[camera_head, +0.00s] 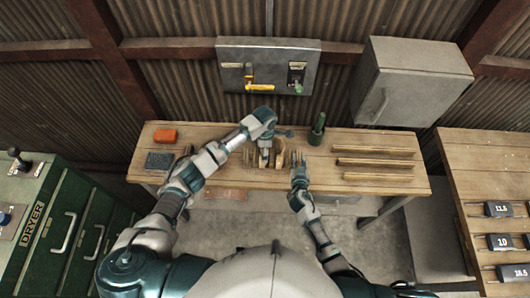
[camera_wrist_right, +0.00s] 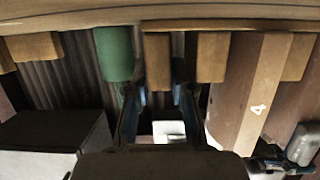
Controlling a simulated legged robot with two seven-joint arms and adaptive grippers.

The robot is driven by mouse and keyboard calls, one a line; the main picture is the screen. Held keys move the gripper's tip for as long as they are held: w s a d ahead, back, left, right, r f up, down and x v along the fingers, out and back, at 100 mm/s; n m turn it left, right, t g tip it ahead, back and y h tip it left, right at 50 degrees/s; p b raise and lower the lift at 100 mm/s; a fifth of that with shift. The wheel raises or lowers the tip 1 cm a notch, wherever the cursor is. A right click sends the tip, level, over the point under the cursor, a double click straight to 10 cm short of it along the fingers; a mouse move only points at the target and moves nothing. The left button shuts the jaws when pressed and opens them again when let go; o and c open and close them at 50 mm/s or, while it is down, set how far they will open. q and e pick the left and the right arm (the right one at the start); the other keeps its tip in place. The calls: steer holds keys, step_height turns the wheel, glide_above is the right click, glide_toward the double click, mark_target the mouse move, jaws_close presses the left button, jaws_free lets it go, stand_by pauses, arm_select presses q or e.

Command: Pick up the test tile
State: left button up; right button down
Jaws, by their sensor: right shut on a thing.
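No test tile can be told apart for certain. My right gripper (camera_head: 299,160) is at the front middle of the workbench, beside a group of upright wooden pieces (camera_head: 279,155). In the right wrist view, a brown wooden block (camera_wrist_right: 157,62) stands between its two fingers (camera_wrist_right: 157,95), and the gripper is shut on it. A wider wooden piece marked 4 (camera_wrist_right: 256,95) stands to the right of it there. My left gripper (camera_head: 264,150) is over the wooden pieces; its fingers are too small to read.
A grey cabinet (camera_head: 415,85) hangs behind. A second table (camera_head: 480,165) is at right, a green dryer cabinet (camera_head: 60,225) at left.

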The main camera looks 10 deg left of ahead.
steer(key=shift+f, duration=0.1)
arm_select(q)
step_height(320, 180, up, 10)
arm_select(e)
steer(key=c, duration=0.9)
jaws_free()
